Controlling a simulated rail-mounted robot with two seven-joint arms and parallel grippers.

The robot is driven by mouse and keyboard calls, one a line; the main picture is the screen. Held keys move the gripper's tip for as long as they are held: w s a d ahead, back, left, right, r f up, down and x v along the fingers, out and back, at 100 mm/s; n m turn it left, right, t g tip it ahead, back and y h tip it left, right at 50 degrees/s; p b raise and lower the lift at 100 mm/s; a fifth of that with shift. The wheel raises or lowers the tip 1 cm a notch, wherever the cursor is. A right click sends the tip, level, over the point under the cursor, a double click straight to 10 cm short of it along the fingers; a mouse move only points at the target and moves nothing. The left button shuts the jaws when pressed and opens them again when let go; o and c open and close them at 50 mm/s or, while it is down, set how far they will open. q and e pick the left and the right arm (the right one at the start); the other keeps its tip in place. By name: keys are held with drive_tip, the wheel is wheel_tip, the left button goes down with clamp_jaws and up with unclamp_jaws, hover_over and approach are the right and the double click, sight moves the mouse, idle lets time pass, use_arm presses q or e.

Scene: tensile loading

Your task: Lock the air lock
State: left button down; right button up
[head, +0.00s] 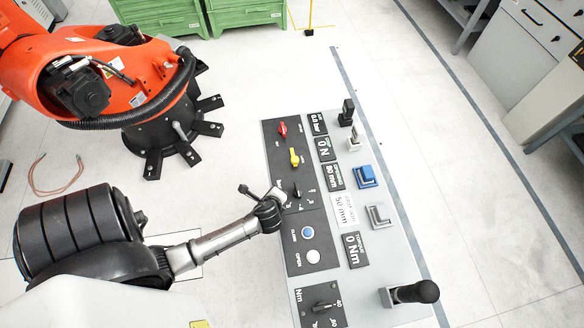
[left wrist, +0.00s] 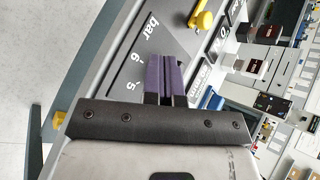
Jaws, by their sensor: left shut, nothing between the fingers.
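The control panel (head: 275,165) slants across the middle of the head view. It carries a red lever (head: 282,129) and, below it, a yellow lever (head: 294,157). Their small labels are unreadable, so I cannot tell which is the air lock. A small black knob (head: 296,190) sits below the yellow lever. My left gripper (head: 279,194) is at the panel's left edge, beside this knob. In the left wrist view my left gripper's purple fingers (left wrist: 163,76) are shut and empty, over the "bar" scale. The yellow lever (left wrist: 203,20) is ahead of them, apart. My right gripper is not in view.
Blue and white buttons (head: 308,232) and an Nm knob (head: 322,306) lie lower on the panel. Blocks, including a blue one (head: 365,176), and a black-handled tool (head: 415,292) stand along its right side. An orange robot arm (head: 130,75) stands upper left.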

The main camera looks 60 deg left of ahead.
use_arm(q)
drive_tip(key=m, duration=0.2)
drive_tip(key=w+m+t, duration=0.1)
drive_tip(key=m, duration=0.2)
drive_tip(key=shift+a+f, duration=0.1)
drive_tip(key=shift+f, duration=0.05)
drive_tip(key=m, duration=0.2)
drive_tip(key=w+m+t, duration=0.1)
drive_tip(key=m, duration=0.2)
drive_tip(key=d+r+m, duration=0.1)
drive_tip(key=m, duration=0.1)
drive_tip(key=shift+w+m+t, duration=0.35)
drive_tip(key=shift+m+t, duration=0.05)
